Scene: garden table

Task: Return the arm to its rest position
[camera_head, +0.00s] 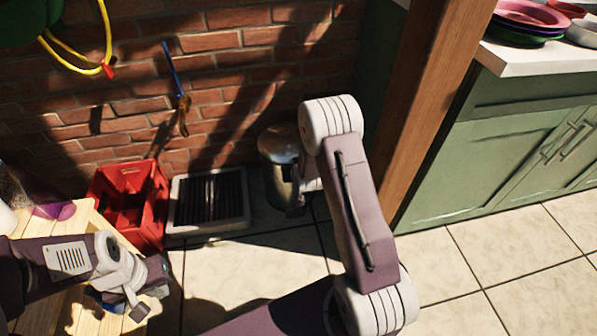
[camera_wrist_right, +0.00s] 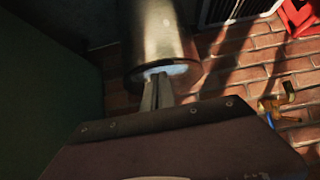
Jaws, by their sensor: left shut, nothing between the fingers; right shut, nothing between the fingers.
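My right arm reaches out over the floor in the head view, its upper link bent back toward the brick wall. My right gripper (camera_wrist_right: 157,92) shows in the right wrist view with its two fingers together and nothing between them. It points toward the metal bin (camera_wrist_right: 158,35); whether it touches the bin cannot be told. In the head view the right gripper is mostly hidden behind my arm. My left gripper (camera_head: 137,304) is low at the left over the wooden table (camera_head: 88,222), shut and empty, close to a small blue thing (camera_head: 102,299).
A red crate (camera_head: 150,205) and a grated tray (camera_head: 208,229) stand by the brick wall (camera_head: 240,55). The metal bin (camera_head: 279,145) is beside my right arm. A wooden post (camera_head: 432,95) and green cabinet (camera_head: 490,155) stand to the right. Tiled floor (camera_head: 520,250) is clear at the right.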

